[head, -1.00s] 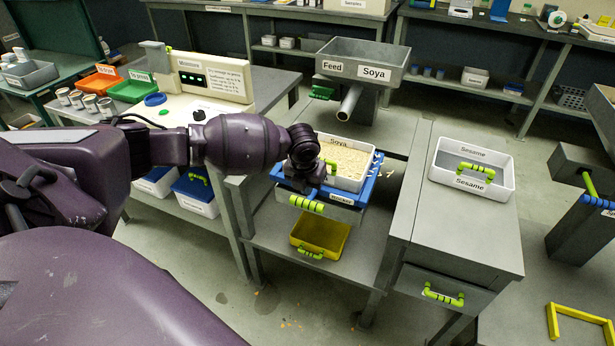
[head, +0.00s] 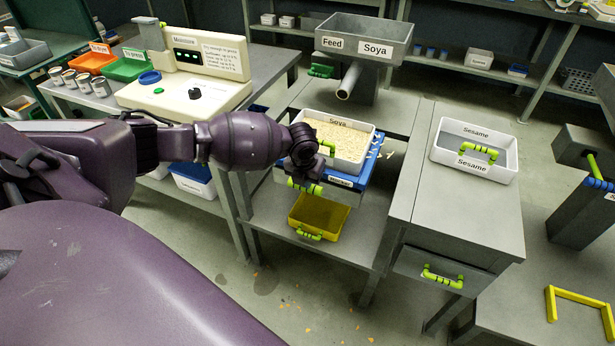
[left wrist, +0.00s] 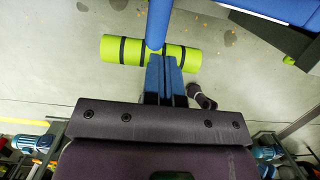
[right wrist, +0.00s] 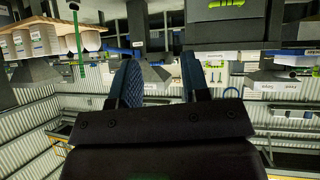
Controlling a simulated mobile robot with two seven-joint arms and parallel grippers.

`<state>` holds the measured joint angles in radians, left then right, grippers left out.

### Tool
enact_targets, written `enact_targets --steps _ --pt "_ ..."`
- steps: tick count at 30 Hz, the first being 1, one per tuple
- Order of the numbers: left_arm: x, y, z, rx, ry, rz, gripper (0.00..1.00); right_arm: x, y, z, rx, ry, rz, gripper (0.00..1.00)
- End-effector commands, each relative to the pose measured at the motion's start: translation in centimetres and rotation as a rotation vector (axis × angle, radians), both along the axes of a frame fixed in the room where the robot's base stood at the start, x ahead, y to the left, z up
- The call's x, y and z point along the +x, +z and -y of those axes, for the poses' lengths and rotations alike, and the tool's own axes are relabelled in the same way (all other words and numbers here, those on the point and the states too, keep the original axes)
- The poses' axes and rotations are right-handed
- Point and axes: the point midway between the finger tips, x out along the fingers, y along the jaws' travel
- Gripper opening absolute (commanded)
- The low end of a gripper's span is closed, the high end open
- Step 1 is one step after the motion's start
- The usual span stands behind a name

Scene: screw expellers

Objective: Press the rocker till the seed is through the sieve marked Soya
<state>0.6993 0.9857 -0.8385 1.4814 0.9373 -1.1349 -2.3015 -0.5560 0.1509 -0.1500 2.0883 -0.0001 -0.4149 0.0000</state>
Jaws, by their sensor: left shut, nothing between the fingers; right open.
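The white sieve marked Soya (head: 352,165) sits on the blue rocker (head: 352,183) and holds pale seed (head: 345,140). Loose seeds lie on the rocker's right rim. My left gripper (head: 308,176) is at the rocker's front left, over its green handle (head: 300,187). In the left wrist view, the shut, empty left fingers (left wrist: 165,72) point at the green handle (left wrist: 125,49) and overlap it; I cannot tell if they touch. My arm hides the sieve's left front corner. My right gripper (right wrist: 160,78) is open and empty, facing the room, away from the sieve.
A yellow bin (head: 342,228) stands on the shelf below the rocker. The grey Feed hopper marked Soya (head: 400,50) and its spout stand behind. A white Sesame box (head: 505,170) sits on the cabinet at right. The moisture meter (head: 225,95) is on the left bench.

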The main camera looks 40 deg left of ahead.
Motion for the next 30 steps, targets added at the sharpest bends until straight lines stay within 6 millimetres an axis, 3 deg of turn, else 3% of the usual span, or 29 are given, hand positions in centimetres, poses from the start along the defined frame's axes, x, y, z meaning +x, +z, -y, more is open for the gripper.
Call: enact_targets --steps 1,3,18,23,30 --pt "-0.5 -2.4 0.1 0.001 0.000 -0.012 0.00 -0.4 -1.1 0.0 0.001 -0.001 -0.019 0.43" --pt "-0.6 -3.5 0.0 0.009 0.001 0.018 0.00 -0.4 -1.2 -0.1 0.001 0.000 -0.020 0.43" --pt "-0.9 -5.3 0.1 0.020 0.001 0.061 0.00 0.1 -1.1 -0.2 0.003 0.003 -0.011 0.43" --pt "-1.0 -4.9 0.2 0.019 0.002 0.062 0.00 0.3 -0.7 -0.2 0.002 0.003 -0.004 0.43" --pt "-1.7 -1.7 1.0 0.019 0.004 0.078 0.00 1.1 1.8 0.0 -0.002 0.004 0.035 0.43"
